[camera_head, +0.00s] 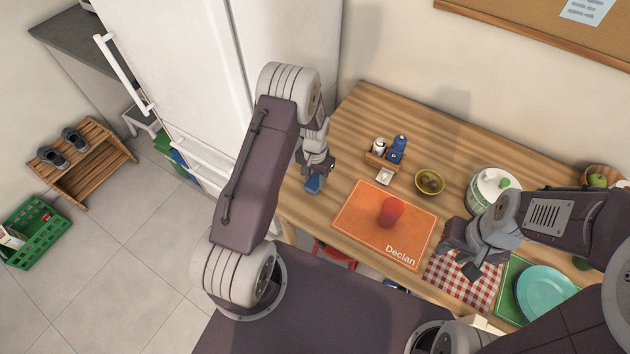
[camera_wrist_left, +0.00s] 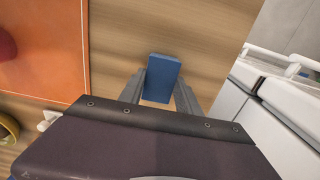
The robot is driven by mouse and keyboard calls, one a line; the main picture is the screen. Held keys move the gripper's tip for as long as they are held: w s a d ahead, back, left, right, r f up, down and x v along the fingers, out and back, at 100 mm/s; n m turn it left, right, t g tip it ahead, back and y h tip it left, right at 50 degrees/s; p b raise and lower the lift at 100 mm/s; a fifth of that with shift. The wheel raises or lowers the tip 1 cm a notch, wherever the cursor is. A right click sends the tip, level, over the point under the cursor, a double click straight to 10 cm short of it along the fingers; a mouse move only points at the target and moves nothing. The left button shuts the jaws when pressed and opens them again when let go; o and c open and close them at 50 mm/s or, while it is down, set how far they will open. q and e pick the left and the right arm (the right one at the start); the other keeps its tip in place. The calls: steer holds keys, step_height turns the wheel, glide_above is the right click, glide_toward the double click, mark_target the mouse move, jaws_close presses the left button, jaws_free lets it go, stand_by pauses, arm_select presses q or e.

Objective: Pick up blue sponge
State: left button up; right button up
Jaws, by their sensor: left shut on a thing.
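The blue sponge (camera_head: 313,183) is a small blue block near the left edge of the wooden table. In the left wrist view the sponge (camera_wrist_left: 161,79) sits between the two fingers. My left gripper (camera_head: 315,172) is shut on it, pointing down; it also shows in the left wrist view (camera_wrist_left: 160,88). I cannot tell how far the sponge is above the table. My right gripper (camera_head: 472,262) is over the red checkered cloth (camera_head: 470,283) on the right. Its fingers are partly hidden, so I cannot tell if it is open.
An orange placemat (camera_head: 360,222) with a red cup (camera_head: 390,212) lies beside the sponge. A small caddy (camera_head: 381,163) with bottles, an olive bowl (camera_head: 429,182), a white pot (camera_head: 480,200) and a teal plate (camera_head: 548,293) stand on the table. A white fridge (camera_head: 180,60) stands at left.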

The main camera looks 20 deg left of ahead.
mark_target(315, 180)
arm_select(q)
steer(key=shift+r, duration=0.45)
step_height(315, 180, up, 3)
steer(key=shift+w+f, duration=0.1)
steer(key=w+d+r+b, duration=0.1)
steer(key=w+d+r, duration=0.6)
steer(key=d, duration=0.2)
steer(key=shift+r, duration=0.2)
steer(key=shift+d, duration=0.1)
